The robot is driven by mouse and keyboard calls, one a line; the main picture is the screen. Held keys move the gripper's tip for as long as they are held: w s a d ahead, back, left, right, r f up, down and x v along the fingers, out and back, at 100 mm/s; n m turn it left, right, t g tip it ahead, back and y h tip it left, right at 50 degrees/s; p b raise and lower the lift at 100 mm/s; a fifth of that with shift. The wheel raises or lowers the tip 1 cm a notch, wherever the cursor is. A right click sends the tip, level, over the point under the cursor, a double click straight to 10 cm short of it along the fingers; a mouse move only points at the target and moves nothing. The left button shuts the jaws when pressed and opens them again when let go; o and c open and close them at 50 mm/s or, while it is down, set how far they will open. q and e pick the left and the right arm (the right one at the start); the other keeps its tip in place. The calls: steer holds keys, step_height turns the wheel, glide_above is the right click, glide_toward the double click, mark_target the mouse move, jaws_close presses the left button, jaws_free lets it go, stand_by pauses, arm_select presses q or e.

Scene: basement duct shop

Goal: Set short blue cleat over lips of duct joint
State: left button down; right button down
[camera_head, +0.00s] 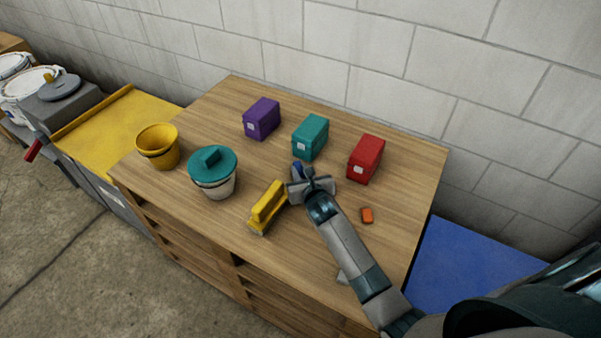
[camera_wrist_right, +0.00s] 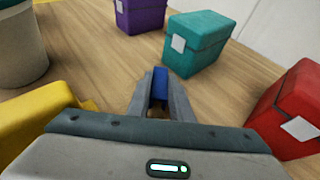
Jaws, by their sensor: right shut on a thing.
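My right gripper (camera_head: 297,186) is over the middle of the wooden table, shut on a small blue piece, the short blue cleat (camera_head: 298,168). In the right wrist view the cleat (camera_wrist_right: 160,82) stands between the two grey fingers (camera_wrist_right: 159,105), its lower part hidden by them. My left gripper is out of view.
Purple (camera_head: 262,119), teal (camera_head: 310,137) and red (camera_head: 366,158) boxes stand behind the gripper on the table (camera_head: 215,108). A teal-lidded pot (camera_head: 213,172) and yellow bucket (camera_head: 158,147) stand left. An orange block (camera_head: 367,215) lies right of my arm.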

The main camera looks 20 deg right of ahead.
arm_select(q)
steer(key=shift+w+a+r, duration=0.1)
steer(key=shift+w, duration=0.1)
arm_select(e)
steer(key=shift+f, duration=0.25)
steer(key=c, duration=1.6)
jaws_free()
steer(key=shift+f, duration=0.1)
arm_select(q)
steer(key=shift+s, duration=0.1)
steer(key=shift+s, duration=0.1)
